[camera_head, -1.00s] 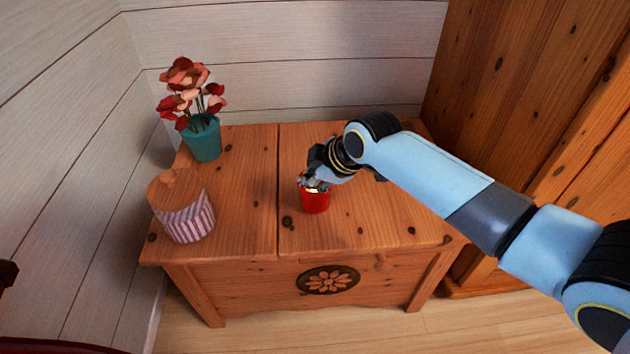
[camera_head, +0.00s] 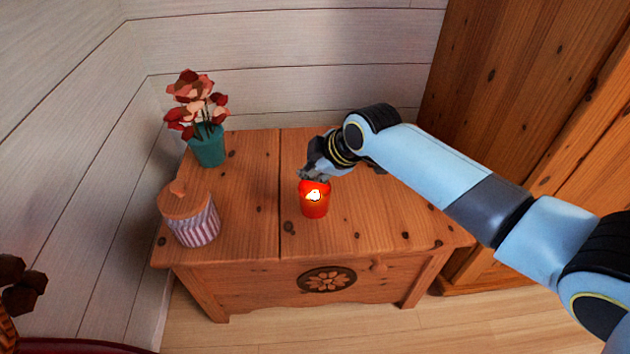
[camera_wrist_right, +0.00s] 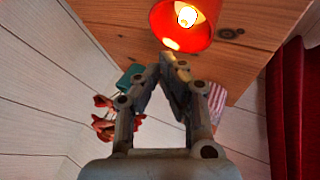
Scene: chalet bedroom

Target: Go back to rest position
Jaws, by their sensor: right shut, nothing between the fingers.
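My right gripper (camera_head: 314,174) is shut and empty, just behind and above the red candle (camera_head: 315,204). The candle stands upright on the wooden chest (camera_head: 360,225) and its top glows with a flame. In the right wrist view the closed fingers (camera_wrist_right: 166,62) point toward the candle (camera_wrist_right: 184,38), with a small gap seeming to lie between them. My right arm reaches in from the right side of the head view. My left gripper is not in view.
A teal pot of red and pink flowers (camera_head: 207,147) stands at the chest's back left. A striped jar with a wooden lid (camera_head: 196,227) stands at its front left. A wooden wardrobe (camera_head: 500,90) rises at the right. The chest's front right is clear.

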